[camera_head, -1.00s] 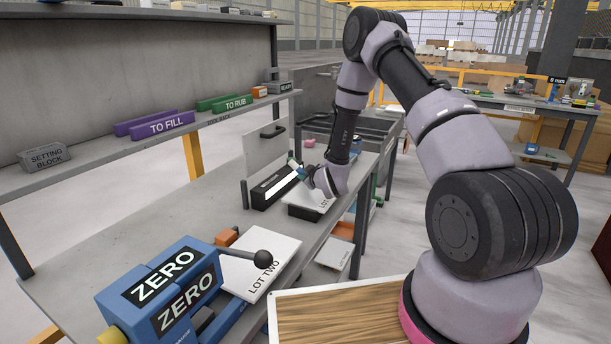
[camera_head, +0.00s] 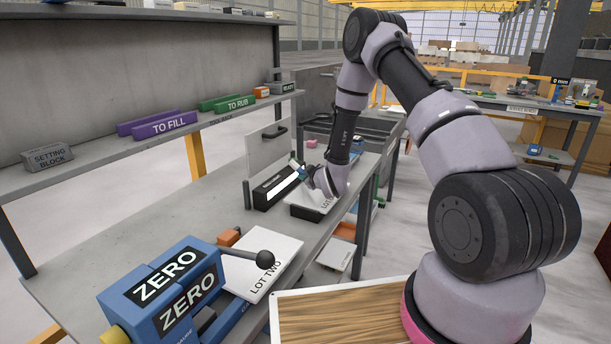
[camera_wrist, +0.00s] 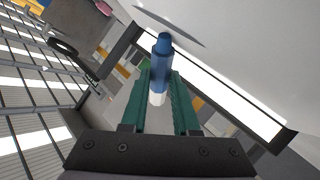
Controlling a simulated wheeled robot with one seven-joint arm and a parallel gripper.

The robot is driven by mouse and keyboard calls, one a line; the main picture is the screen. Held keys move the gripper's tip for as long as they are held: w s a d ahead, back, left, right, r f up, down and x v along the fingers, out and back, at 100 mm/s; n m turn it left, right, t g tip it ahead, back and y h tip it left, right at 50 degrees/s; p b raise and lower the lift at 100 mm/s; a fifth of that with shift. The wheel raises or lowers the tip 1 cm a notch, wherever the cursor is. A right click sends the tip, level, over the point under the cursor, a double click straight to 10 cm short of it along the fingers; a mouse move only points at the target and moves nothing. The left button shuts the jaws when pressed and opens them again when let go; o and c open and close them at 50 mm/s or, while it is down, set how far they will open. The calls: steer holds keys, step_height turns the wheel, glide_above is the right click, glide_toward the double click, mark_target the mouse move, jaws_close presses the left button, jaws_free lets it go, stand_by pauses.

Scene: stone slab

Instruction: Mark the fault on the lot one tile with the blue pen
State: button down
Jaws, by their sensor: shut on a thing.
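My gripper (camera_head: 302,173) is over the far part of the bench, above the lot one tile (camera_head: 327,203), a pale slab largely covered by my wrist. In the wrist view its green fingers (camera_wrist: 160,95) are shut on the blue pen (camera_wrist: 161,62), which points away from the palm. A pale surface (camera_wrist: 255,45) fills the upper right there, with a thin dark streak (camera_wrist: 170,24) near the pen's tip. I cannot tell whether the streak is the fault or a shadow, or whether the tip touches.
A black-framed light bar (camera_head: 274,188) stands left of the gripper, before an upright grey panel (camera_head: 267,150). The lot two tile (camera_head: 268,268) and the blue ZERO block (camera_head: 165,290) are nearer. Bare bench lies to the left.

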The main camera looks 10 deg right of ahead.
steer(key=shift+w+a, duration=0.15)
steer(key=shift+a, duration=0.05)
stand_by(0.3)
steer(key=shift+r, duration=0.35)
step_height(320, 180, up, 6)
steer(key=shift+r, duration=0.2)
stand_by(0.3)
steer(key=s+d+m+h, duration=0.2)
steer(key=s+d, duration=0.6)
steer(key=d, duration=0.6)
steer(key=shift+d+f+m+h, duration=0.15)
steer(key=shift+m+h, duration=0.25)
steer(key=shift+h, duration=0.3)
steer(key=shift+s, duration=0.1)
